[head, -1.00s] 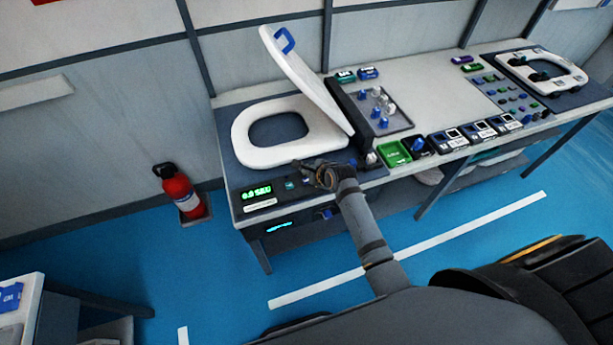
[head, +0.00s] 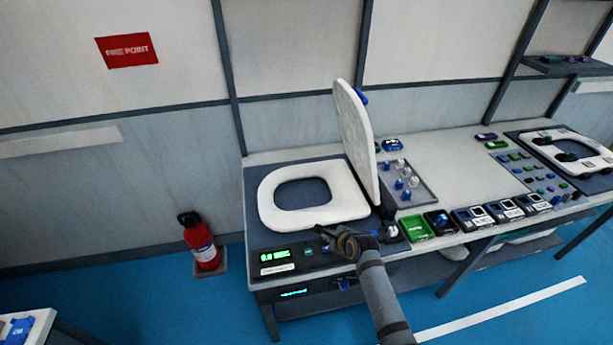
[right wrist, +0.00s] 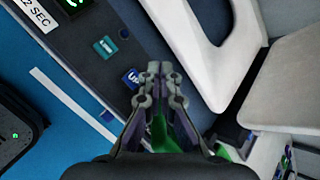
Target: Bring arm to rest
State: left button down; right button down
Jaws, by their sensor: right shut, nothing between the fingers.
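In the head view my right gripper (head: 330,237) is at the front of the white toilet seat (head: 275,214), over the dark control panel (head: 315,262). The seat and lid also show at the top right of the right wrist view. My left gripper is not in view.
The bench (head: 450,155) carries a tray of knobs (head: 410,183), a green box (head: 416,227) and several switch boxes along its front edge. A second white seat (head: 570,150) lies at the right.

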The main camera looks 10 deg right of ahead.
jog(key=s+d+r+n+g+h, duration=0.2)
jog(key=s+d+r+n+g, duration=0.15)
jog(key=s+n, duration=0.95)
jog(key=s+d+r+n+g+h, duration=0.15)
jog(key=s+d+r+n, duration=0.25)
jog(key=s+n, duration=0.85)
notch_tip(320, 180, down, 30)
jog(key=s+d+g+b, duration=0.2)
jog(key=s+b, duration=0.1)
jog(key=b, duration=0.1)
jog(key=s+d+f+b, duration=0.1)
jog(key=s+f+b, duration=0.1)
jog(key=s+f, duration=1.6)
jog(key=shift+s+d+f+m+g, duration=0.2)
jog(key=shift+f+m+g, duration=0.25)
jog(key=shift+f, duration=0.3)
